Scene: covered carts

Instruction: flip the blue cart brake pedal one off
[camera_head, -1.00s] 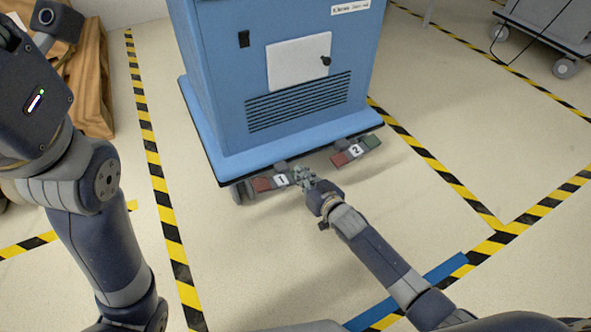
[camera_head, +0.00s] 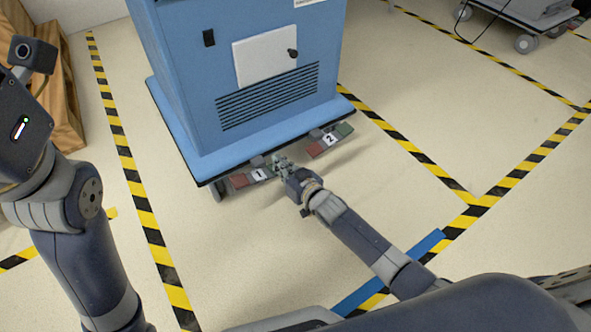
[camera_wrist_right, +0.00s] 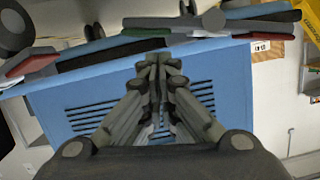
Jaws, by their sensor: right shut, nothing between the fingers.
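The blue cart (camera_head: 235,60) stands at the top middle of the head view. Brake pedal one (camera_head: 259,175) sticks out under its front left edge, with a red left part and a "1" label; its right end is behind my gripper. My right gripper (camera_head: 281,162) is shut and empty, its fingertips at the right end of this pedal. I cannot tell whether they touch it. In the right wrist view the closed fingertips (camera_wrist_right: 158,60) overlap the cart's lower edge, near a green piece (camera_wrist_right: 147,32). My left gripper is out of view; only my left arm shows.
Brake pedal two (camera_head: 328,140), red and green, lies to the right under the same cart edge. A grey cart (camera_head: 525,20) stands at the top right. Striped tape marks the floor, which is clear to the right.

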